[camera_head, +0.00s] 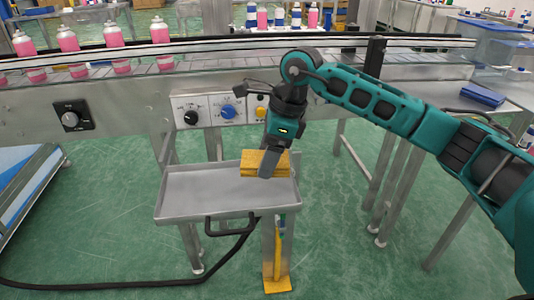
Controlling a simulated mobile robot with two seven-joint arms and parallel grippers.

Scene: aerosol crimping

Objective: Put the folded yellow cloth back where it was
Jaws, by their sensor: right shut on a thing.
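The folded yellow cloth (250,167) is at the right end of a grey metal tray (190,203). My right gripper (268,170) reaches down over the cloth from the right and is shut on it; its fingers cover the cloth's middle. I cannot tell whether the cloth rests on the tray or hangs just above it. My left gripper is not in view.
A conveyor (140,68) with pink cans (160,30) runs behind the tray. Its front panel has knobs (228,111). A black hose (130,285) lies on the green floor. A side table on the right holds a blue case (482,94). The rest of the tray is bare.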

